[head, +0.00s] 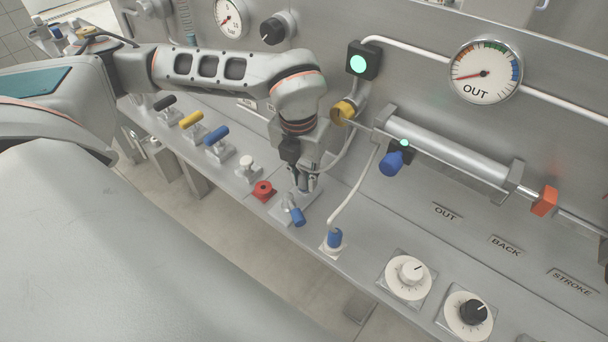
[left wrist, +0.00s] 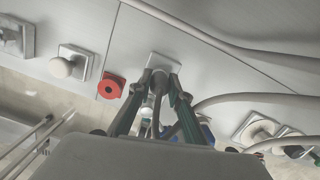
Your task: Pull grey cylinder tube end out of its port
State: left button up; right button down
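My left gripper (head: 307,186) reaches down to the front panel, between the red ring and a small blue-handled valve. In the left wrist view its two fingers (left wrist: 157,86) stand on either side of a grey tube end (left wrist: 158,79). That tube end sits at a pale square port plate (left wrist: 166,62), and its dark tube runs back between the fingers. Whether the fingers press on it or leave slight gaps is unclear. In the head view a grey tube (head: 346,155) curves away beside the gripper, whose hand hides the port. My right gripper is not in view.
The red ring (head: 263,190) and the blue-handled valve (head: 296,214) are close to the fingers. A white tube with a blue end (head: 334,238) stands to the right. A large cylinder (head: 450,150) is mounted on the back panel. Coloured levers (head: 191,119) line the left side.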

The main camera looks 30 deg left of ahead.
aim_at(304, 172)
pick_arm(q)
grip_shut()
jog(key=shift+r, duration=0.45)
jog(key=shift+r, duration=0.3)
dwell(0.4)
jog(key=shift+r+p, duration=0.15)
jog(key=shift+p, duration=0.15)
jog(key=shift+r+p, duration=0.8)
jog(key=shift+r, duration=1.25)
jog(key=shift+r, duration=0.15)
